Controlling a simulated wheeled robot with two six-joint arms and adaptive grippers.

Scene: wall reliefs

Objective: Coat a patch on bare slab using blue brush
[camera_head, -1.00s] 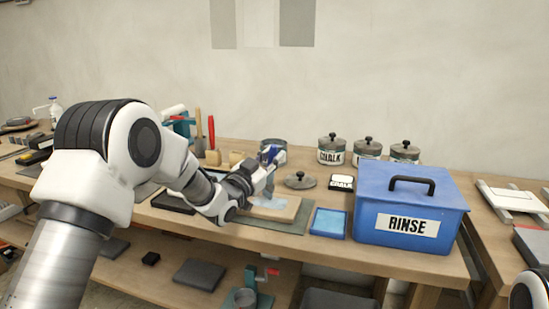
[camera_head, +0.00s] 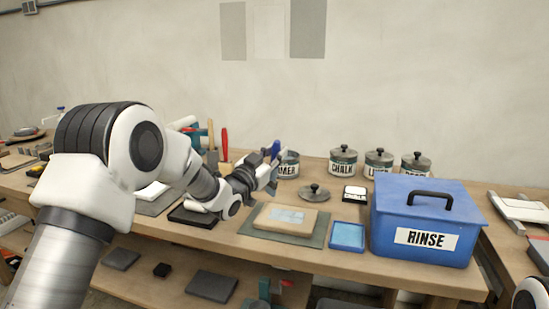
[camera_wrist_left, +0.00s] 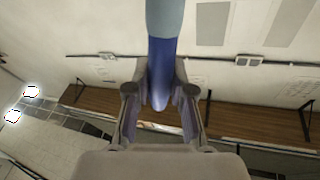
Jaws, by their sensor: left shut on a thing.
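My left gripper (camera_head: 258,174) is shut on the blue brush (camera_head: 275,149), held above the bench at the back left of the slab, apart from it. In the left wrist view the brush's blue handle (camera_wrist_left: 161,72) stands between the two fingers (camera_wrist_left: 160,103). The brush's bristles cannot be made out. My right gripper is out of view.
A lid (camera_head: 315,193) lies behind the slab. A blue tray (camera_head: 347,236) and the blue RINSE box (camera_head: 425,222) stand to its right. Several lidded tins, one marked CHALK (camera_head: 343,164), line the back.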

